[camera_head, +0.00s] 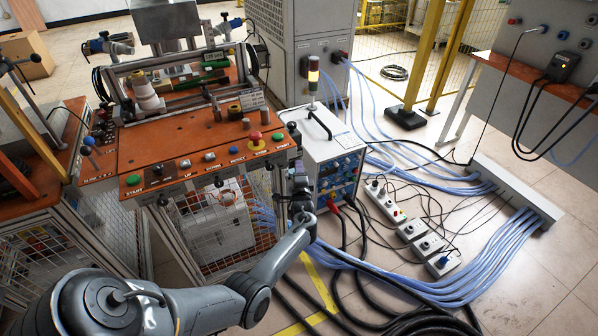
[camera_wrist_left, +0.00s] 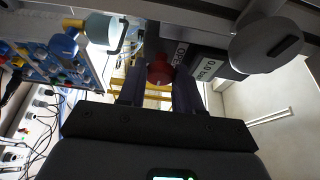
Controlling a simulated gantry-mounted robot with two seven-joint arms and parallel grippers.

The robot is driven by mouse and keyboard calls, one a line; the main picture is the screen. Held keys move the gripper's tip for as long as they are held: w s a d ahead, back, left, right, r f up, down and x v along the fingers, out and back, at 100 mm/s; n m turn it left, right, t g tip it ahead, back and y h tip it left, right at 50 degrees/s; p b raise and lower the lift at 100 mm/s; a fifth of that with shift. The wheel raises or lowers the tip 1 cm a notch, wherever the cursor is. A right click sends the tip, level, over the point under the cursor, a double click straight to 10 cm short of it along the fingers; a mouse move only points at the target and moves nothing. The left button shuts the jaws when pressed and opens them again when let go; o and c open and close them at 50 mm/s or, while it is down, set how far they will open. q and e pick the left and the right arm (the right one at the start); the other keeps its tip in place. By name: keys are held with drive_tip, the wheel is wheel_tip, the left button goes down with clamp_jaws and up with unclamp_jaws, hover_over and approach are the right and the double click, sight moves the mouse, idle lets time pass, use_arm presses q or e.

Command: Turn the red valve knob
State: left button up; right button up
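The red valve knob (camera_wrist_left: 160,70) shows in the left wrist view, ahead of and between the two dark fingertips of my left gripper (camera_wrist_left: 159,84). The fingers are apart, one on each side of the knob's line; I cannot tell if they touch it. In the head view my left gripper (camera_head: 294,135) points up, between the right edge of the orange control bench and the white power unit. The valve knob cannot be made out in the head view; the gripper and bench edge may hide it. My right gripper is in neither view.
The orange bench (camera_head: 150,150) carries buttons and a red emergency stop (camera_head: 256,137) close to my gripper. The white power unit (camera_head: 335,150) stands just right of it. Blue hoses (camera_head: 450,285) and black cables cover the floor. A label plate (camera_wrist_left: 207,68) is near the knob.

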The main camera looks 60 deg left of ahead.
use_arm(q)
drive_tip(key=c, duration=0.5)
drive_tip(key=n+g+y+b, duration=0.2)
drive_tip(key=n+b, duration=0.5)
drive_tip(key=n+g+y+b, duration=0.2)
drive_tip(key=n+b, duration=0.5)
drive_tip(key=n, duration=0.1)
drive_tip(key=n+g+y+b, duration=0.2)
drive_tip(key=n+b, duration=0.5)
drive_tip(key=shift+w+f+n+y+b, duration=0.3)
drive_tip(key=shift+n, duration=0.1)
